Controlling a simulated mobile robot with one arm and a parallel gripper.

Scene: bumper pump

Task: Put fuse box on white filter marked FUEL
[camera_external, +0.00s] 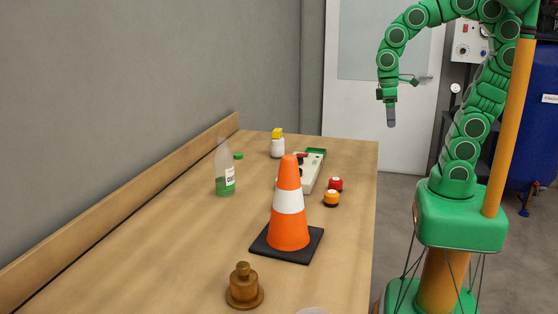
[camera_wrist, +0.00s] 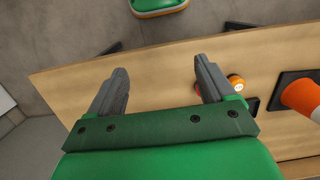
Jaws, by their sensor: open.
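My gripper (camera_external: 391,117) hangs high off the right side of the bench, fingers pointing down, in the external view. In the wrist view my gripper (camera_wrist: 160,72) has its two grey fingers wide apart, with nothing between them but the bench top beyond. I cannot pick out the fuse box or the FUEL filter with certainty. A long cream-white object (camera_external: 312,177) with a green end and small dark and red parts lies behind the cone, partly hidden. A white jar with a yellow top (camera_external: 277,147) stands further back; no FUEL marking is readable.
An orange-and-white cone (camera_external: 289,203) on a black base stands mid-bench. Red (camera_external: 335,184) and orange (camera_external: 331,199) round items sit beside it. A bottle of green liquid (camera_external: 226,178) and a brown weight (camera_external: 244,287) stand left and in front. The bench's left side (camera_external: 150,235) is clear.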

